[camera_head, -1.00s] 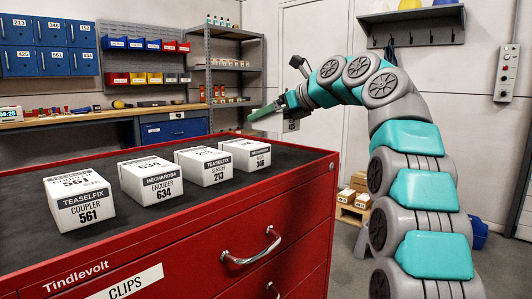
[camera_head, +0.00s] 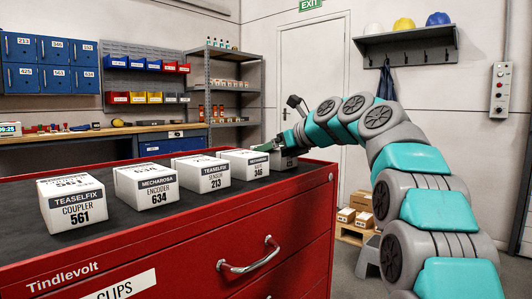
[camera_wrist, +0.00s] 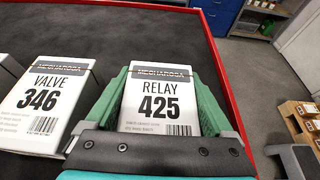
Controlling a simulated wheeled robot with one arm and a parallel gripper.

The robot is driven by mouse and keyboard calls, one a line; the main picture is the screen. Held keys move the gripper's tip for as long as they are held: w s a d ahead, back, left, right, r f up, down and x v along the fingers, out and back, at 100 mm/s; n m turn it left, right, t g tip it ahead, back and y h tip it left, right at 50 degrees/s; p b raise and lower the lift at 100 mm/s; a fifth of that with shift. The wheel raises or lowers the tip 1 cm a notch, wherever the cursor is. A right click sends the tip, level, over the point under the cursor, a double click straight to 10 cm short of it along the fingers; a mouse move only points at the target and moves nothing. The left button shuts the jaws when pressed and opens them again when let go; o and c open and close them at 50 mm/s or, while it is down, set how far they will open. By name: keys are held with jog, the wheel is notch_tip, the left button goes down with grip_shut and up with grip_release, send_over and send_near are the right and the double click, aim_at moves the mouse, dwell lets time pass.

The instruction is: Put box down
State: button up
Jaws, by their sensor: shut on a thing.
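My gripper (camera_head: 272,146) is shut on a white box marked RELAY 425 (camera_wrist: 162,103), with a green finger along each side of it. In the head view this box (camera_head: 286,161) is at the right end of a row of similar boxes, over the dark top of the red cabinet. It is upright and at about the mat's level; I cannot tell whether its underside touches. The VALVE 346 box (camera_wrist: 45,107) stands close to its left, with a narrow gap that the left finger fills. It also shows in the head view (camera_head: 245,165).
Boxes marked SENSOR 213 (camera_head: 202,174), ENCODER 634 (camera_head: 147,188) and COUPLER 561 (camera_head: 72,203) continue the row leftward. The red cabinet's (camera_head: 200,258) right edge is close to the held box. Small boxes on a pallet (camera_head: 352,233) stand on the floor at right.

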jog(key=o, duration=1.4)
jog(key=shift+s+d+r, duration=0.25)
jog(key=shift+d, duration=0.05)
jog(key=p+v, duration=0.1)
jog(key=v, duration=0.9)
jog(key=shift+s+d, duration=0.15)
jog(key=shift+s+d+r, duration=0.1)
jog(key=shift+s+d, duration=0.15)
jog(key=shift+d, duration=0.1)
